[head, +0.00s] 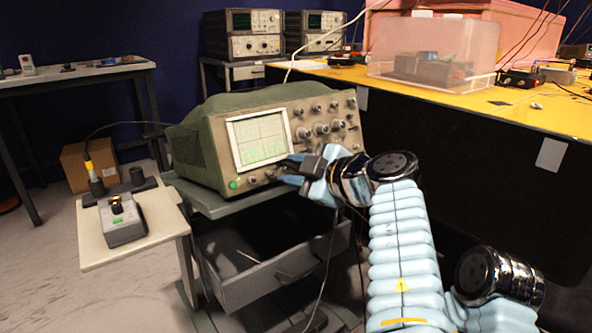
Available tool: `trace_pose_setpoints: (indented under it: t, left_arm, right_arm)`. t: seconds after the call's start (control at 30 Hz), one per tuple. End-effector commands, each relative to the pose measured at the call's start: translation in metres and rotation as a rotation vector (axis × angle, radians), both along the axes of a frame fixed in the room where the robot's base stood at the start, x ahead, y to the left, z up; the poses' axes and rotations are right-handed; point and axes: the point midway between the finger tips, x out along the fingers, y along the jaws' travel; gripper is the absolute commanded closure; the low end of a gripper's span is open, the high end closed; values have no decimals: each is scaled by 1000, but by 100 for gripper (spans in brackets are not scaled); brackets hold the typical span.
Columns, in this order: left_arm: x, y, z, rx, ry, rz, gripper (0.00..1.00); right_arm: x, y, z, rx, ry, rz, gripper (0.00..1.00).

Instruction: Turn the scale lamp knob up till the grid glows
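The oscilloscope (205,150) has a green-grey case and stands on a grey cart. Its screen (262,136) is pale, with a green trace low on it and faint grid lines. Small knobs (254,180) sit in a row below the screen, beside a lit green button (233,184). I cannot read which is the scale lamp knob.
The cart has an open grey drawer (272,276) below. A side shelf (160,238) at left holds a small box with a knob (122,222). A yellow bench (540,118) with a clear cover (430,55) stands at right. Cables hang near the cart.

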Motion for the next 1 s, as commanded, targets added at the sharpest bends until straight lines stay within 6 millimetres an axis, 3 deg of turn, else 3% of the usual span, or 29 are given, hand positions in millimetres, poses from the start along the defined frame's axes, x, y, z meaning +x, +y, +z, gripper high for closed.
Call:
trace_pose_setpoints:
  t: [0.03,0.2,0.67,1.0]
  left_arm:
    - [0,0,0,0,0,0,77]
    - [0,0,0,0,0,0,100]
    - [0,0,-2,48,35,-19,100]
    - [-1,1,-5,242,177,-97,100]
  right_arm:
    - [0,0,0,0,0,0,57]
    - [0,0,0,0,0,0,57]
    - [0,0,-7,0,0,-1,57]
    - [0,2,-28,5,4,3,57]
